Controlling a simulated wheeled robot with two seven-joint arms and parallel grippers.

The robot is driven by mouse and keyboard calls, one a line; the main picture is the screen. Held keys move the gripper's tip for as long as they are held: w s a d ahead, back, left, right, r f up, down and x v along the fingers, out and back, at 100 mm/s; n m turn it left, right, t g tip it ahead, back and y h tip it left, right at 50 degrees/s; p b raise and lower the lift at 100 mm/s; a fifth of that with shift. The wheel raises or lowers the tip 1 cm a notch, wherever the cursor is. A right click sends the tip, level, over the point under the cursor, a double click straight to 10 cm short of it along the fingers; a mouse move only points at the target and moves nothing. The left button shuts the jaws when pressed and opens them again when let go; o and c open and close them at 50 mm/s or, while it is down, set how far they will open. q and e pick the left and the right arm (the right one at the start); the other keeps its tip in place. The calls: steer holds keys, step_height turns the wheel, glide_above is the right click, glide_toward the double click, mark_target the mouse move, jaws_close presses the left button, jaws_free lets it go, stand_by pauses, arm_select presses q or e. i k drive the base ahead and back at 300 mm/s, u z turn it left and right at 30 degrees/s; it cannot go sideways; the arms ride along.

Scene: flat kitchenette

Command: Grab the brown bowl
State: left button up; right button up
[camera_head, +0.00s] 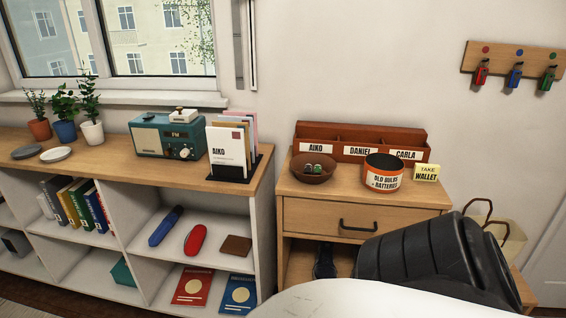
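The brown bowl (299,173) sits upright on top of the wooden cabinet (350,204), near its left side. A few small items, with green and white colours, lie in it; they are too small to name. Nothing touches the bowl from above, and its rim is in plain view. Neither my left nor my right gripper shows in the head view.
A labelled tin (384,175) stands right of the bowl, a letter organizer (350,132) behind it. A card holder (227,150) and radio (168,135) stand on the shelf unit to the left. A large black ribbed object (425,260) covers the cabinet's lower right front.

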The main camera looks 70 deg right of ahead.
mark_target(297, 164)
steer(key=z, duration=0.8)
steer(key=i, duration=1)
steer(key=z, duration=1.1)
